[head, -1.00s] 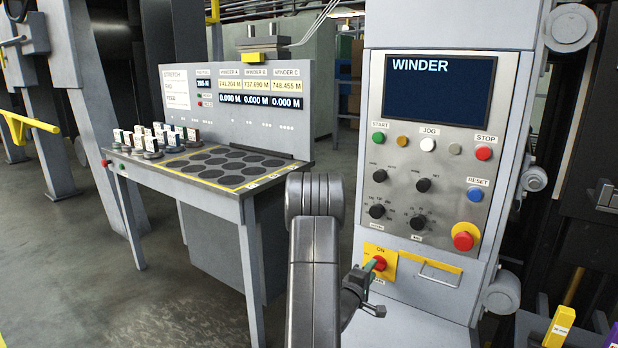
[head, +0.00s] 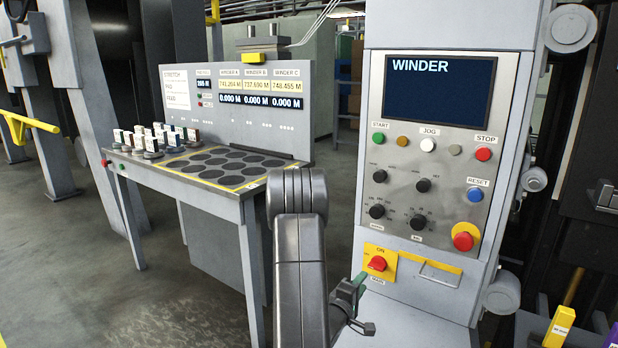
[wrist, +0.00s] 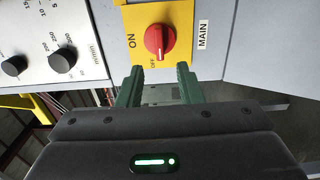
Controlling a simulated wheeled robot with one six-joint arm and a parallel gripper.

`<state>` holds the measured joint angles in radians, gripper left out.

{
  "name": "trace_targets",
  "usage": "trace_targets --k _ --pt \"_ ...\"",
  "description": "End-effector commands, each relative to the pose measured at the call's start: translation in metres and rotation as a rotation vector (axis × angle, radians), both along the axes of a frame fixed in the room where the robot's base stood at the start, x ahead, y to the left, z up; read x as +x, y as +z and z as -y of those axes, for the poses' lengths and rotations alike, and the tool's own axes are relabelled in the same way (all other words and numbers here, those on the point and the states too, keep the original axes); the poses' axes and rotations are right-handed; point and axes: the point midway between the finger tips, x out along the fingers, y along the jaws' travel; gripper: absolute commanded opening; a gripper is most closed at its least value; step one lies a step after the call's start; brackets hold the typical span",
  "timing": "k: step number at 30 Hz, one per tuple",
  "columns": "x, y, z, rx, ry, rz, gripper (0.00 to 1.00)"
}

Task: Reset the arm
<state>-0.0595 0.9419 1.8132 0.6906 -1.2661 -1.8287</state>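My gripper (head: 358,284) is in front of the winder cabinet, just below and left of the red MAIN switch (head: 377,263) on its yellow plate (head: 387,256). In the wrist view, its two green fingers (wrist: 160,72) are spread apart with nothing between them. The red knob (wrist: 160,41) lies beyond the fingertips, with a gap between. My arm rises in the middle of the head view, bent at the elbow.
A grey table (head: 205,175) with dark round pads stands at left. Open floor (head: 120,280) lies at lower left. Yellow parts (head: 558,327) are at lower right.

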Motion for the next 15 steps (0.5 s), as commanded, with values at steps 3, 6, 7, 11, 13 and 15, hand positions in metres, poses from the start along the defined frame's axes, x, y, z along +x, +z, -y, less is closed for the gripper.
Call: trace_targets --k 3,6,7,11,13,15 --pt "0.020 0.000 0.015 0.001 -0.004 0.004 0.33" --pt "0.037 0.000 0.026 0.001 -0.004 0.003 0.33" --pt "0.042 0.000 0.030 0.001 -0.004 0.003 0.33" --pt "0.063 0.001 0.045 0.000 -0.003 0.004 0.33" --pt "0.064 -0.001 0.044 0.041 0.000 0.029 0.33" --pt "0.064 0.000 0.043 0.091 0.000 0.062 0.33"
